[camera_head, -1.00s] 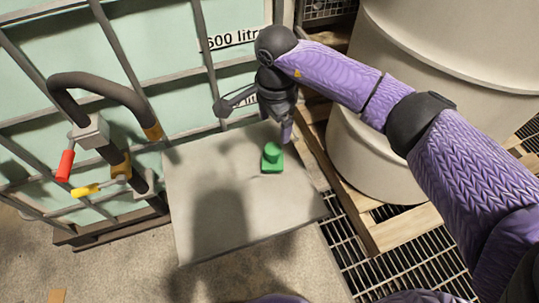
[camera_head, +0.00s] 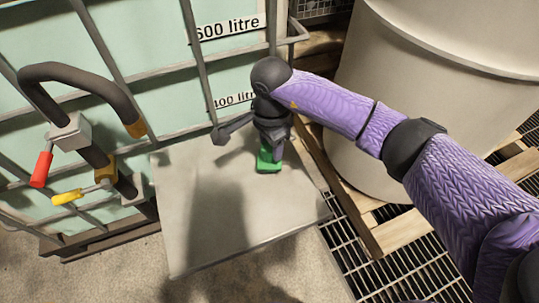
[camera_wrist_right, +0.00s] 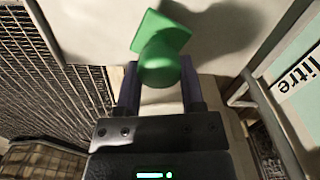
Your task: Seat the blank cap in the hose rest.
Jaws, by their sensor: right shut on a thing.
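The green blank cap (camera_head: 268,162), a round knob on a square base, is at the grey tabletop toward its back right. My right gripper (camera_head: 270,145) points down over it and is shut on its knob. In the right wrist view the cap (camera_wrist_right: 162,45) shows between the fingertips of my right gripper (camera_wrist_right: 160,92). I cannot tell whether its base touches the table. A bent dark hose or pipe (camera_head: 85,75) with grey blocks and an orange collared end stands at the left. I cannot tell which part is the hose rest. My left gripper is out of view.
The grey table (camera_head: 215,235) is otherwise clear. A caged pale-green tank (camera_head: 150,55) stands behind it. A red handle (camera_head: 41,168) and a yellow handle (camera_head: 66,197) stick out at the left. A large cream drum (camera_head: 390,90) on a wooden pallet (camera_head: 400,232) stands at the right.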

